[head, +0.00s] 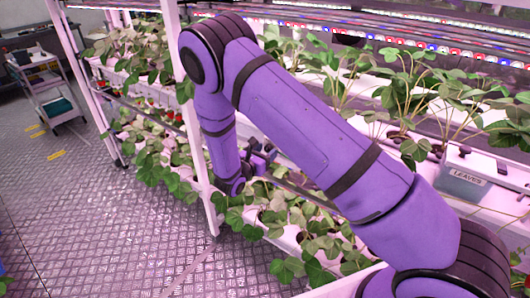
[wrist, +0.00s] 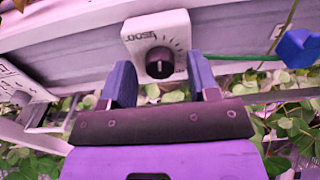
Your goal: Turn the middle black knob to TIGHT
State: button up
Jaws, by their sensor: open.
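In the wrist view, a round black knob (wrist: 159,62) sits on a white plate (wrist: 146,24) with dial marks and lettering that looks upside down and seems to read LOOSE. A pale line shows on the knob's face. My gripper (wrist: 159,75) is open, with one blue finger on each side of the knob and visible gaps between. I cannot tell how deep the fingertips reach beside it. In the head view my gripper (head: 257,163) is small beside the rack, and the knob is hidden. No other black knob is clear.
A blue part (wrist: 298,47) and a green line (wrist: 240,57) are right of the plate in the wrist view. Strawberry plants (head: 335,80) crowd the rack. A LEAVES box (head: 470,183) stands at right. A cart (head: 45,85) stands far left; the floor (head: 80,210) is open.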

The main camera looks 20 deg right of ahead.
jog(key=c, duration=0.9)
